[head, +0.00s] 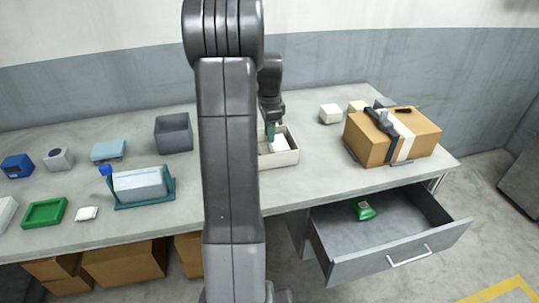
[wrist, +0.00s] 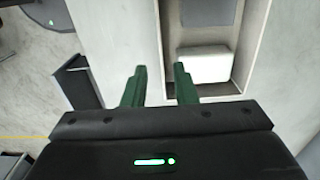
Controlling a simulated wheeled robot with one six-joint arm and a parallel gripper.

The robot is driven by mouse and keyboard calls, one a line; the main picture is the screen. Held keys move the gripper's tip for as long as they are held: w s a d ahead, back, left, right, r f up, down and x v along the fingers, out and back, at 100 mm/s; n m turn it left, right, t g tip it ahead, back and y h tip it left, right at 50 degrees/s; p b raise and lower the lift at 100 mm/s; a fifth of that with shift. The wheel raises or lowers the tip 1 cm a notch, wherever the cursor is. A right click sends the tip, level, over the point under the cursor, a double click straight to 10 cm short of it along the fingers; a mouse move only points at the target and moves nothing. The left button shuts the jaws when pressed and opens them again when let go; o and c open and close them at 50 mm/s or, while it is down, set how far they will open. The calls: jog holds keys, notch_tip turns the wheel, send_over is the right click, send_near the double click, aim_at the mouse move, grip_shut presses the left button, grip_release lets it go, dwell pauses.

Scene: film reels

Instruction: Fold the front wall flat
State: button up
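The pale open-topped box (head: 284,159) stands on the table, partly hidden behind my arm in the head view. Its front wall (wrist: 162,40) looks upright and runs along the box's left side in the wrist view. A white block (wrist: 203,65) and a grey flat piece (wrist: 208,11) lie inside. My gripper (wrist: 159,75) is open and empty, with green fingers apart. In the wrist view one finger appears on the outer side of the front wall and the other on the inner side. I cannot tell whether they touch it. My gripper also shows above the box in the head view (head: 270,130).
A taped carton (head: 427,137) stands at the right, with small pale blocks (head: 330,113) behind. A drawer (head: 398,250) hangs open below, holding a green item (head: 363,209). A grey bin (head: 173,133) and a teal holder (head: 144,202) stand left of my arm.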

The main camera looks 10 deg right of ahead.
aim_at(270, 156)
notch_tip(270, 156, down, 11)
jog(key=shift+r+p, duration=0.2)
jog(key=shift+p, duration=0.3)
grip_shut()
